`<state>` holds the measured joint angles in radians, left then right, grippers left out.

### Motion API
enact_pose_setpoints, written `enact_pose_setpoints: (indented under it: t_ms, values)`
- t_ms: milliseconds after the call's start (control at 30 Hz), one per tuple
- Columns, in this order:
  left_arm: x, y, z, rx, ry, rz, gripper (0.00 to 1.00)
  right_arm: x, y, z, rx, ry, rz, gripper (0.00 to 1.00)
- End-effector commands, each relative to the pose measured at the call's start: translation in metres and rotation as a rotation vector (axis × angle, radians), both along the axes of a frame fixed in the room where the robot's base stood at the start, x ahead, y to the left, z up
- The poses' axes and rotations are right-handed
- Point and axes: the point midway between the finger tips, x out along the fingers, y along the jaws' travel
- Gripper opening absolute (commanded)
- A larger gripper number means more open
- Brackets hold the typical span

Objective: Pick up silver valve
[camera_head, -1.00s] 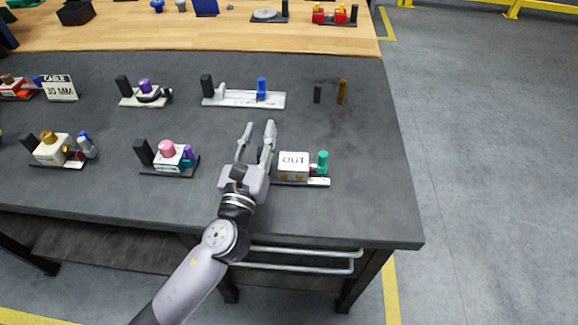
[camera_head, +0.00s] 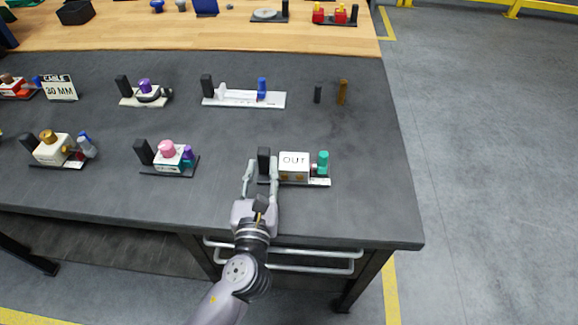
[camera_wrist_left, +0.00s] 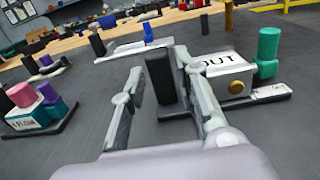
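My left gripper (camera_head: 260,168) is open, its fingers parted with a black upright block (camera_head: 264,156) showing between them. The wrist view also shows this block (camera_wrist_left: 160,78) between the fingers; I cannot tell whether they touch it. The block stands at the left end of a base carrying a white "OUT" box (camera_head: 294,163) and a teal knob (camera_head: 323,158). I cannot tell which thing is the silver valve. A grey-silver piece (camera_head: 88,150) with a blue top is at the left, and a pale grey piece (camera_head: 223,90) sits on the white-based assembly behind.
A pink-topped assembly (camera_head: 170,155) stands left of my gripper. A blue knob (camera_head: 262,88) is on the white base behind. A dark peg (camera_head: 317,94) and a brown peg (camera_head: 342,92) stand at the right back. The dark table's (camera_head: 370,205) front right is clear.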

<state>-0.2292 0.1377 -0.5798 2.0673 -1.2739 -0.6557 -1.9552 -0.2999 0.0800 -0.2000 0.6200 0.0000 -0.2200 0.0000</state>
Motion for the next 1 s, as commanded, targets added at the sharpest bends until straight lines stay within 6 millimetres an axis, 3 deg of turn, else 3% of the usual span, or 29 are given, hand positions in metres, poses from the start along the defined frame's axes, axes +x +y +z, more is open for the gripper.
enact_pose_setpoints:
  t_ms: [300,633,1000]
  values:
    - [0.044,0.003,0.004,0.0,-0.002,0.001,0.28,0.0,0.0,0.0,0.0,0.0,0.0,0.38]
    - [0.051,0.003,0.004,-0.001,0.0,0.0,0.28,0.0,0.0,0.0,0.0,0.0,0.0,0.38]
    - [0.051,0.003,0.003,0.0,0.0,0.0,0.04,0.0,0.0,0.0,0.0,0.0,0.0,0.38]
